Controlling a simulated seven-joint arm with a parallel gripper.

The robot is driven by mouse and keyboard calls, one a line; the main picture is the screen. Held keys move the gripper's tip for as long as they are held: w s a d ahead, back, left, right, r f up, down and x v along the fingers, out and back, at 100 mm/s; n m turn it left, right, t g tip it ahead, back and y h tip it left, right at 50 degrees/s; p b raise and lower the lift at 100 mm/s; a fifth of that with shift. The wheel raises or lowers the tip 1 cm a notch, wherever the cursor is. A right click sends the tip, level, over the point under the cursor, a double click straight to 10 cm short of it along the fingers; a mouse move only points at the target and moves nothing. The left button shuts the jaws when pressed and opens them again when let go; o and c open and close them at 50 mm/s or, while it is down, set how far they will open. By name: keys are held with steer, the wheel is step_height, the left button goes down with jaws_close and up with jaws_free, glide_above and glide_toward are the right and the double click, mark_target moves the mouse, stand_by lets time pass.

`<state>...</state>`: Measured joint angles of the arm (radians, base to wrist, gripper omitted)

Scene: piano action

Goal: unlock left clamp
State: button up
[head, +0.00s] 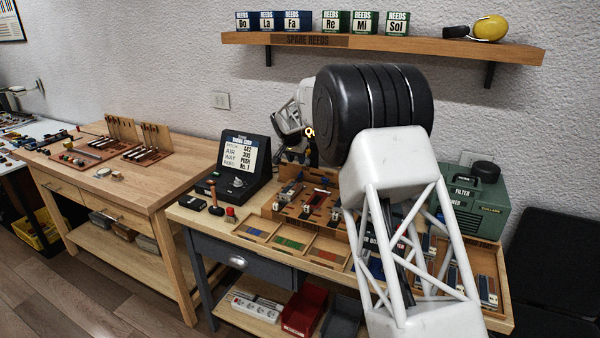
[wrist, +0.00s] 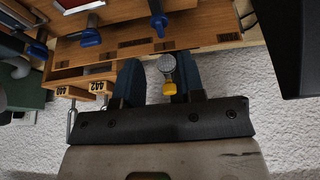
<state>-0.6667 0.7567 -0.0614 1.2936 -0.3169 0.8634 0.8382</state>
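My gripper (wrist: 154,72) is open, with its two dark blue fingers apart at the edge of the wooden action stand (wrist: 200,38) in the wrist view. A round silver knob with a yellow tip (wrist: 168,68) shows between the fingers, close to the right one; I cannot tell whether it touches. Several blue-handled clamp levers (wrist: 157,20) stand on the wood, another being a blue lever (wrist: 90,36). I cannot tell which part is the left clamp. In the head view the stand (head: 285,205) is partly hidden by my arm, and the fingertips are small and unclear.
A dark tuner box (head: 245,165) stands left of the stand, and a green filter unit (head: 480,200) right of it. Trays of coloured parts (head: 290,243) lie in front. A shelf (head: 390,44) with reed boxes hangs above. Tagged tuning forks (wrist: 72,120) project near the left finger.

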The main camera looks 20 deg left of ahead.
mark_target(300, 173)
steer(key=shift+f, duration=0.1)
stand_by(0.3)
steer(key=shift+x, duration=3.75)
steer(key=c, duration=0.7)
steer(key=shift+o, duration=0.2)
steer(key=shift+d, duration=0.1)
